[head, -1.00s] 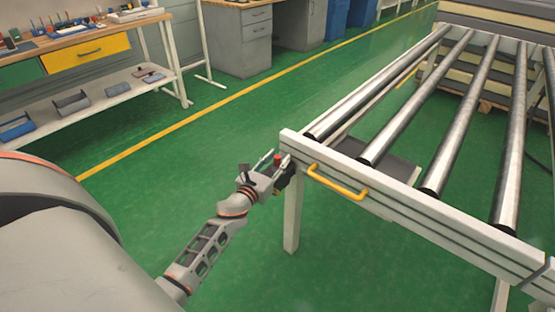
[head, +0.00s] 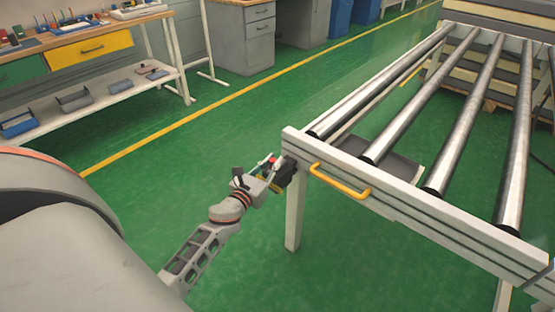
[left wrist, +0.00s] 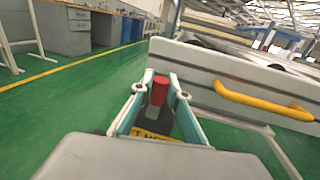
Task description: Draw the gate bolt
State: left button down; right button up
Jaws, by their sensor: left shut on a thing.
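The gate bolt's red knob (head: 272,160) shows at the near left corner of the roller table. In the left wrist view it is an upright red cylinder (left wrist: 159,89) between my two fingers. My left gripper (head: 268,170) is shut on it; it also shows in the left wrist view (left wrist: 161,82). A dark block with yellow on it (head: 288,172) is beside the knob, against the table's end. In the left wrist view a yellow label (left wrist: 156,135) sits low between the fingers. The bolt's rod cannot be made out. My right gripper is not in view.
The roller table (head: 390,205) has a white end beam with a yellow handle (head: 340,181) just right of my gripper. Its leg (head: 295,215) stands close by. A workbench (head: 80,48) is at the far left. Green floor between them is clear.

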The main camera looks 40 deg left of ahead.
pick_arm(q)
jog(key=shift+s+f, duration=0.1)
jog(key=shift+f, duration=0.1)
jog(key=c, duration=1.9)
grip_release()
jog(key=shift+s, duration=0.1)
jog(key=shift+r, duration=0.1)
jog(key=s, duration=0.4)
jog(key=s+d, duration=0.1)
jog(key=s, duration=0.7)
jog(key=shift+d, duration=0.2)
